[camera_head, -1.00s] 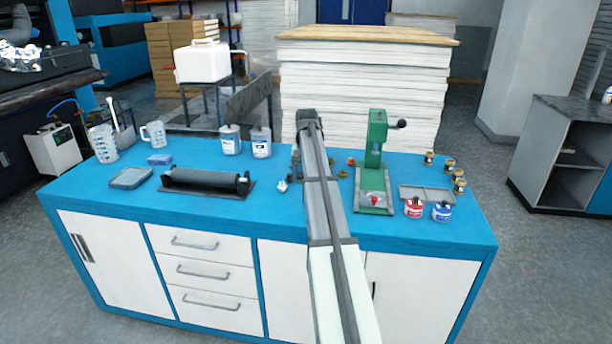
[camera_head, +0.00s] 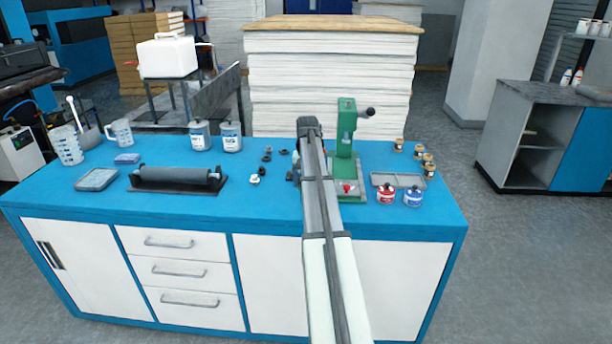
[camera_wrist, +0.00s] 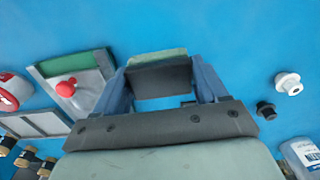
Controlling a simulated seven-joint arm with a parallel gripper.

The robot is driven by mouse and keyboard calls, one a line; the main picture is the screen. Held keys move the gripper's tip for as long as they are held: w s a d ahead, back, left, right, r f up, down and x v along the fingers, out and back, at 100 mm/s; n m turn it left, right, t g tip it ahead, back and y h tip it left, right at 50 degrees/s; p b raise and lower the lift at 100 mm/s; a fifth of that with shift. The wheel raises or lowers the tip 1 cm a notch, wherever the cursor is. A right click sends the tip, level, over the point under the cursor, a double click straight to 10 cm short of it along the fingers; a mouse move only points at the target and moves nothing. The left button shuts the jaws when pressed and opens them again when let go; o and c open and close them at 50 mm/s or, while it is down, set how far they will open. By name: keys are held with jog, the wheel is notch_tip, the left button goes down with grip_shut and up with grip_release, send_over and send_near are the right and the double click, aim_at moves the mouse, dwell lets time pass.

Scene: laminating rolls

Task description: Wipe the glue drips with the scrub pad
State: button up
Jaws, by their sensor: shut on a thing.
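My gripper (camera_wrist: 162,78) is shut on a flat block with a dark grey face and a pale green edge, which I take for the scrub pad (camera_wrist: 160,75). In the wrist view it sits between the two blue-grey fingers, over the blue bench top (camera_wrist: 225,30). In the head view my arm hides the fingers and the pad, just left of the green press (camera_head: 346,150). I cannot make out any glue drips in either view; my arm may cover them.
The press base with its red knob (camera_wrist: 66,88) is close left of my gripper in the wrist view. A white fitting (camera_wrist: 287,83) and a black one (camera_wrist: 266,110) lie to the right. A roller (camera_head: 175,178) and grey tray (camera_head: 97,180) stand further left.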

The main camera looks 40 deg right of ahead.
jog(key=shift+f, duration=1.6)
jog(key=shift+w+d+f, duration=0.5)
jog(key=shift+w+f, duration=0.05)
jog(key=shift+f, duration=0.25)
jog(key=shift+c, duration=0.4)
jog(key=shift+w+d+f, duration=0.1)
jog(key=shift+w+d, duration=2.05)
jog(key=shift+s+a, duration=2.6)
jog(key=shift+s, duration=0.05)
jog(key=shift+a, duration=0.2)
jog(key=shift+w+d, duration=2.45)
jog(key=shift+w, duration=0.2)
jog(key=shift+s+a, duration=2.5)
jog(key=shift+s, duration=0.1)
notch_tip(320, 180, up, 2)
jog(key=shift+w+d+r, duration=0.1)
jog(key=shift+w+r, duration=0.05)
jog(key=shift+r, duration=2.95)
